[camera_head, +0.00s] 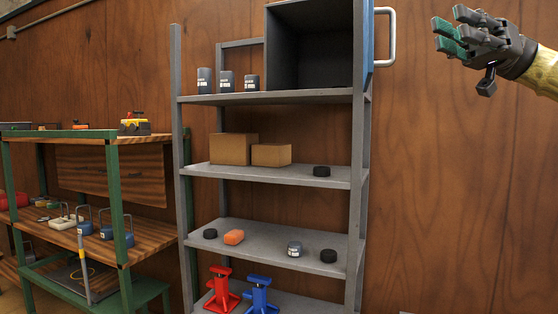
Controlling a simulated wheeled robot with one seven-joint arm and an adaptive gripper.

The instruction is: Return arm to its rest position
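My gripper (452,28) is at the upper right, in front of the bare wood wall and right of the grey shelf. It points left, with green pads on its dark fingers. The fingers look apart, and I see nothing held between them. Part of my yellowish arm (541,72) shows behind it and runs out at the right edge.
The grey shelf (270,98) holds an open dark cabinet (312,45) with a pale handle (391,38), cans, boxes and jack stands. A green-framed workbench (118,205) with tools stands at left. The wall right of the shelf is clear.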

